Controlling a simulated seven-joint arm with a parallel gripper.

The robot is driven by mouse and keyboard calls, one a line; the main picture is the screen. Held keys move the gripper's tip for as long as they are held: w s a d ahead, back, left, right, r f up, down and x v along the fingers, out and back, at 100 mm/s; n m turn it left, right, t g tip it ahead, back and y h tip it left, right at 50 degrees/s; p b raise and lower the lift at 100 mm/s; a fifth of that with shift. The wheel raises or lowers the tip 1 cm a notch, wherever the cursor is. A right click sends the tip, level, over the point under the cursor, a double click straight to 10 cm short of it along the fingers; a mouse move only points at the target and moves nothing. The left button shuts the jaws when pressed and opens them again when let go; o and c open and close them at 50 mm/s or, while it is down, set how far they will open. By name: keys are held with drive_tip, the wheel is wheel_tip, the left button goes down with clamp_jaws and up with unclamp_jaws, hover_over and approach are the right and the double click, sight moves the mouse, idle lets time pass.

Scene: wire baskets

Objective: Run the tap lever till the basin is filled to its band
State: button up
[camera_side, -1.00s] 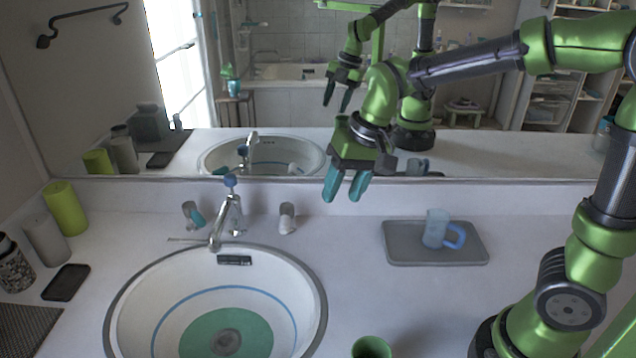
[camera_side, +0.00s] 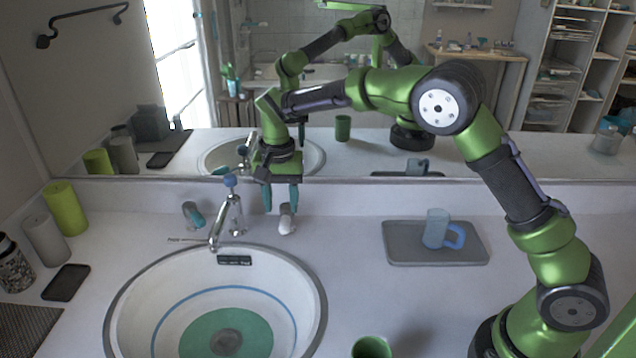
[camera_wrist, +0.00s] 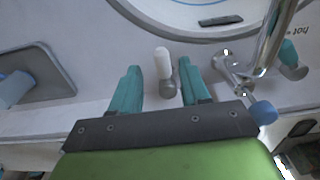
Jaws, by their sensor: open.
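The white basin (camera_side: 150,290) has a blue band (camera_side: 172,303) around its inner wall. A green round area (camera_side: 205,340) lies around the drain, below the band; I cannot tell if it is water. The chrome tap (camera_side: 217,228) shows no visible stream. A white lever (camera_side: 287,224) on a grey base stands right of the tap; it shows in the wrist view (camera_wrist: 162,63). A teal lever (camera_side: 197,217) stands left of the tap, near a "hot" label in the wrist view. My gripper (camera_side: 281,205) is open, pointing down, its fingers either side of the white lever in the wrist view; contact is unclear.
A grey tray (camera_side: 405,255) with a blue mug (camera_side: 436,228) is at the right. A green cup (camera_side: 371,348) stands at the front edge. Candles and a dark dish (camera_side: 66,283) are at the left. The mirror (camera_side: 350,150) rises close behind the tap.

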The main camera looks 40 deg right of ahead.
sight(287, 228)
drive_tip(key=shift+f, duration=3.45)
drive_tip(key=shift+f, duration=0.15)
drive_tip(key=c, duration=0.8)
drive_tip(key=shift+s+d+n, duration=0.3)
drive_tip(key=shift+d+n, duration=0.05)
drive_tip(key=shift+n, duration=0.15)
clamp_jaws()
drive_tip(key=d+n, duration=0.1)
drive_tip(key=n, duration=0.1)
drive_tip(key=s+d+n, duration=0.1)
drive_tip(key=d+n, duration=0.1)
drive_tip(key=n, duration=0.1)
drive_tip(key=s+d+n, duration=0.1)
drive_tip(key=d+n, duration=0.1)
drive_tip(key=shift+d+n, duration=0.25)
drive_tip(key=shift+n, duration=0.15)
drive_tip(key=shift+d+n, duration=0.15)
drive_tip(key=shift+n, duration=0.15)
drive_tip(key=shift+w, duration=0.1)
